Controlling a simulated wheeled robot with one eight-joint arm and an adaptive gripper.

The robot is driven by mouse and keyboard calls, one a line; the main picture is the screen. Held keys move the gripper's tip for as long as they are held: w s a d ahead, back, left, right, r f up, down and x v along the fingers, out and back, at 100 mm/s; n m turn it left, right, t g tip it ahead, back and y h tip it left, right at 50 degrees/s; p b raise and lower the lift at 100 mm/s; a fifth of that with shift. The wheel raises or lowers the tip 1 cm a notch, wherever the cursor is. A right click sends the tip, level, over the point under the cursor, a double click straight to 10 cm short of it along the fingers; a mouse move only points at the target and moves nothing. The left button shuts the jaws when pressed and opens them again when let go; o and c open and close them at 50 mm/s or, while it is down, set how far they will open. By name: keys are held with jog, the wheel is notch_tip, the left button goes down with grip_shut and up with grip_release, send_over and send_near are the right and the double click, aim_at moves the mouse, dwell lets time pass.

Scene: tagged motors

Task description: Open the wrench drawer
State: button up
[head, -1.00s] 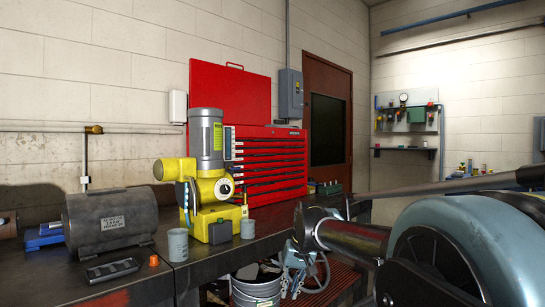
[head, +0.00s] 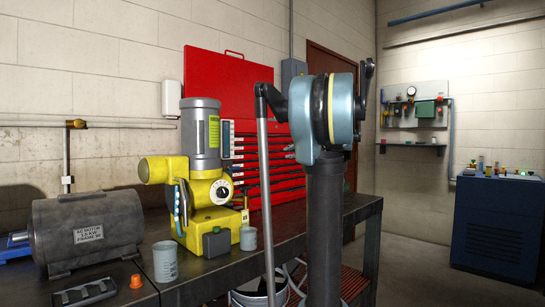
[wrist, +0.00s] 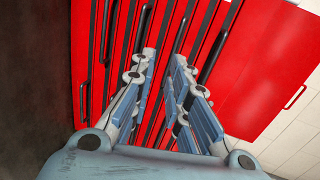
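The red tool chest (head: 283,188) stands on the workbench with several stacked drawers. It is partly hidden behind my arm in the head view. I cannot read any drawer label, so I cannot tell which drawer holds wrenches. The visible drawer fronts look shut. In the wrist view, the red drawer fronts (wrist: 88,45) run steeply slanted, with dark handles (wrist: 213,57) along them. My gripper (wrist: 158,62) is open and empty, its two fingers pointing at the drawer fronts. I cannot tell how far the fingertips are from them. The gripper is not visible in the head view.
A yellow and grey machine (head: 207,200) stands on the bench left of the chest, with two grey cups (head: 164,262) by it. A grey motor (head: 88,230) is farther left. The bench edge (head: 340,218) lies beyond my arm. Open floor (head: 420,265) is at right.

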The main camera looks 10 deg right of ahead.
jog(key=w+d+r, duration=0.2)
jog(key=w, duration=0.1)
jog(key=shift+m+t, duration=0.4)
jog(key=x, duration=1.6)
jog(key=shift+w, duration=0.35)
jog(key=shift+c, duration=0.3)
grip_shut()
